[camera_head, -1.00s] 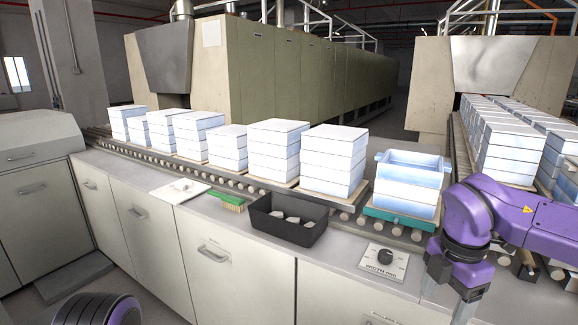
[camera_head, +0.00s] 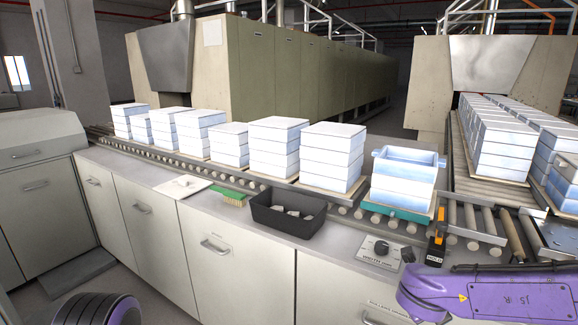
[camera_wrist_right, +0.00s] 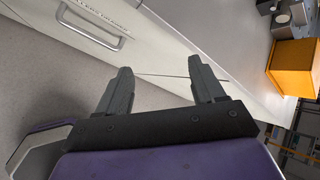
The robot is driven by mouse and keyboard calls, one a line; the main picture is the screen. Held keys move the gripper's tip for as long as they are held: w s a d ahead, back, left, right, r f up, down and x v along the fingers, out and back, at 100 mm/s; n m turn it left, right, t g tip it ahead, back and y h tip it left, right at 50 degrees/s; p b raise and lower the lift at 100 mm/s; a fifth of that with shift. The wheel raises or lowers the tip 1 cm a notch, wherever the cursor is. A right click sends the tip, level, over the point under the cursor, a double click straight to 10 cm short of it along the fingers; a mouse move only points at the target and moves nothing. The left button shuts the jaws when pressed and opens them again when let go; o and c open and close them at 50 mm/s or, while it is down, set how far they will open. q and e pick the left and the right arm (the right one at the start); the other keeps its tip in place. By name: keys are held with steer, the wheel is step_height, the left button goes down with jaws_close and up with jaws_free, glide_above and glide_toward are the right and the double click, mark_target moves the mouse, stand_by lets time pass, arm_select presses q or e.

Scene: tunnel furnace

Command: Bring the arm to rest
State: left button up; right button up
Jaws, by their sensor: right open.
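My right arm is purple and shows at the lower right of the head view, low in front of the counter (camera_head: 330,258); its gripper is out of that view. In the right wrist view my right gripper (camera_wrist_right: 160,85) has two dark fingers spread apart with nothing between them. Beyond the fingers are the cabinet front and the counter edge. At the lower left of the head view a rounded purple and dark part of my left arm shows; the left gripper is not seen.
White stacked boxes (camera_head: 275,145) stand along the roller conveyor (camera_head: 475,215). An open box (camera_head: 403,178) sits on a teal plate (camera_head: 398,210). A black bin (camera_head: 288,213), a green brush (camera_head: 229,197) and a dial panel (camera_head: 380,250) are on the counter. An orange-black tool (camera_head: 437,235) stands at right.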

steer(key=s+a+f+n+t+y, duration=0.1)
steer(key=s+a+f+n, duration=0.1)
steer(key=s+f+n, duration=0.55)
steer(key=s+a+f+n+t+y, duration=0.1)
steer(key=s+f+n, duration=0.1)
steer(key=f+n, duration=0.95)
steer(key=s+d+f+n+g, duration=0.1)
steer(key=s+f, duration=0.4)
steer(key=s, duration=0.5)
steer(key=s+d+f+n+g, duration=0.1)
steer(key=s+f+n+g, duration=0.2)
steer(key=s+f+n, duration=0.3)
steer(key=s, duration=0.5)
steer(key=shift+f+n+g+y, duration=0.15)
steer(key=shift+n+g+y, duration=0.15)
steer(key=shift+s, duration=0.1)
